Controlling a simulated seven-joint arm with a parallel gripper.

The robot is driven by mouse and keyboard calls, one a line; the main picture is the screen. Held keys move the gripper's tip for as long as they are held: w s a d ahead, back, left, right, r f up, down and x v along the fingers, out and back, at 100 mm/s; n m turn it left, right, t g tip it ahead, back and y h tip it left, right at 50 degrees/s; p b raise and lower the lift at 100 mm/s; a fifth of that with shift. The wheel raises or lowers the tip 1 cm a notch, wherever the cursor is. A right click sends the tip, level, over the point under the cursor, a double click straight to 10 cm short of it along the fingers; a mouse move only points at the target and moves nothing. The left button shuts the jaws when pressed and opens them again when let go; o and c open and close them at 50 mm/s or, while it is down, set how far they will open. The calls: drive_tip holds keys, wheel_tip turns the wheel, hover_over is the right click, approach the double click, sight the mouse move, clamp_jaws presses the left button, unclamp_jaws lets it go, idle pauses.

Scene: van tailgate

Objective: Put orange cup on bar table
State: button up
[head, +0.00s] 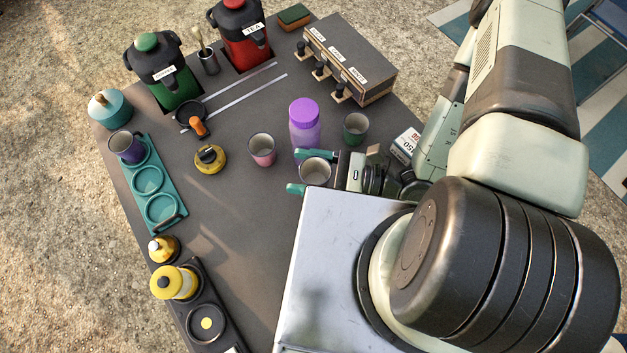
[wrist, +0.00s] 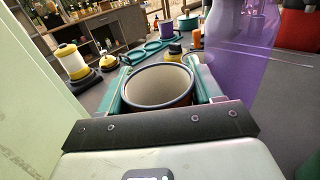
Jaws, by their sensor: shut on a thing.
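My gripper (head: 308,171) has its teal fingers on either side of a cup (head: 315,172) with a pale inside and a dark rim. The cup also shows in the wrist view (wrist: 158,84), upright between both fingers; the little of its outer wall in sight looks orange-brown. The dark grey bar table (head: 235,215) spreads out below and beyond it. The cup's base is hidden, so I cannot tell whether it touches the table top.
A purple bottle (head: 304,128) stands close behind the held cup. A pink cup (head: 262,150) is to the left and a green cup (head: 355,129) to the right. A teal tray (head: 148,180) holds a purple cup (head: 126,148). The table's middle left is clear.

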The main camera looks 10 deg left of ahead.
sight(315, 177)
drive_tip(key=shift+f, duration=2.55)
drive_tip(key=o, duration=0.8)
